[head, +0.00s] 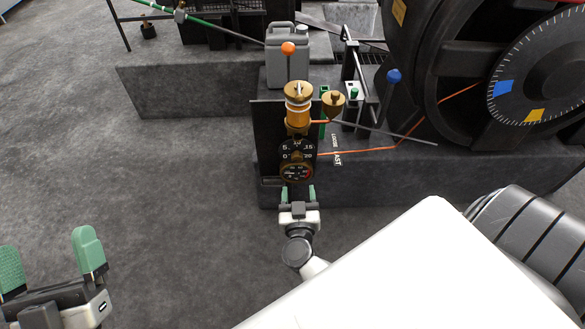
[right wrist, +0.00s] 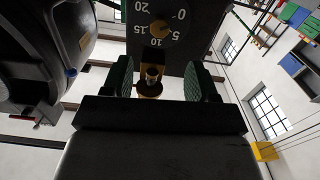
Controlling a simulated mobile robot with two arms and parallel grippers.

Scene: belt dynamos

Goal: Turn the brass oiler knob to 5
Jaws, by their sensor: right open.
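The brass oiler (head: 298,98), with an amber middle, stands at the top of an upright black panel (head: 268,140). The panel carries a dial (head: 297,150) marked 0 to 20. My left gripper (head: 50,258) is open and empty at lower left, far from the panel.
A grey canister (head: 287,60) stands behind the oiler. An orange-knobbed lever (head: 288,48) and a blue-knobbed lever (head: 393,76) rise nearby. A large black wheel (head: 535,85) is at right. An orange cord (head: 365,151) runs from the panel. Grey floor at left is clear.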

